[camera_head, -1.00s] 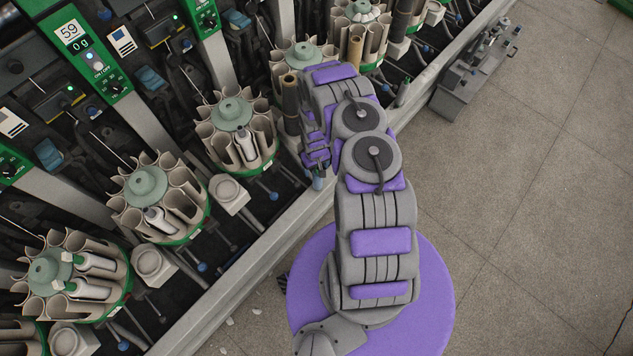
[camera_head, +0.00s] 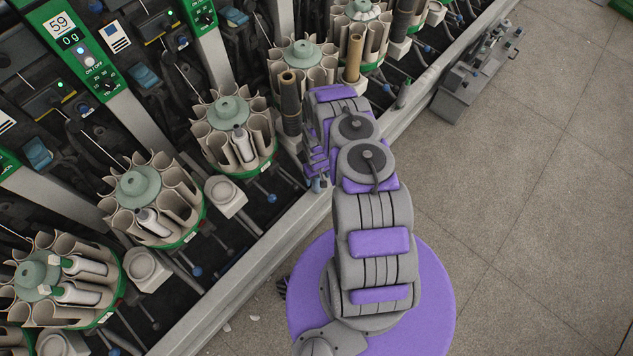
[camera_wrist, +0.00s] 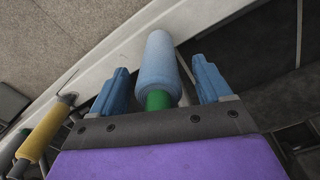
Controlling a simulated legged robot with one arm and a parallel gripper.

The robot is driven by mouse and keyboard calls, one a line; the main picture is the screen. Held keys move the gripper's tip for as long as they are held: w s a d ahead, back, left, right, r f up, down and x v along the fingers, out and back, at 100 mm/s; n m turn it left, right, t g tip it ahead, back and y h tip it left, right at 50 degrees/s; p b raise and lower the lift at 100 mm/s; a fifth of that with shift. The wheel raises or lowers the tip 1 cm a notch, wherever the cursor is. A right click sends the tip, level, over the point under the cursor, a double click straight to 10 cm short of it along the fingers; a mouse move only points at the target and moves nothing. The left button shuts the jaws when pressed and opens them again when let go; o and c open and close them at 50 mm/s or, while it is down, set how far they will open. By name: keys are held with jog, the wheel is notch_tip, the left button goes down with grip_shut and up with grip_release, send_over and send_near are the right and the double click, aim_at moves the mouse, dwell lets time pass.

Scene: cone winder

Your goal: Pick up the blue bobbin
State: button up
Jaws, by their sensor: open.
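In the wrist view the blue bobbin (camera_wrist: 160,62) is a pale blue yarn roll with a green tube end (camera_wrist: 158,99) facing my palm. My gripper (camera_wrist: 161,72) is open, with one blue finger on each side of the bobbin. A gap shows on both sides, clearer at the left; I see no grip on it. In the head view my gripper is mostly hidden beside my purple and grey arm, at the machine's front rail. A small blue patch shows there; I cannot tell if it is bobbin or finger.
A yellow bobbin (camera_wrist: 42,136) is at the left in the wrist view. The metal rail (camera_head: 262,243) runs along the machine front. Round magazines (camera_head: 235,135) with paper tubes stand behind it. A grey cart (camera_head: 470,75) is at the upper right. The floor (camera_head: 540,200) at right is clear.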

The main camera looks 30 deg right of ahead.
jog(key=shift+d, duration=0.3)
jog(key=c, duration=0.4)
jog(key=shift+a, duration=0.35)
jog(key=c, duration=0.6)
jog(key=shift+d, duration=0.15)
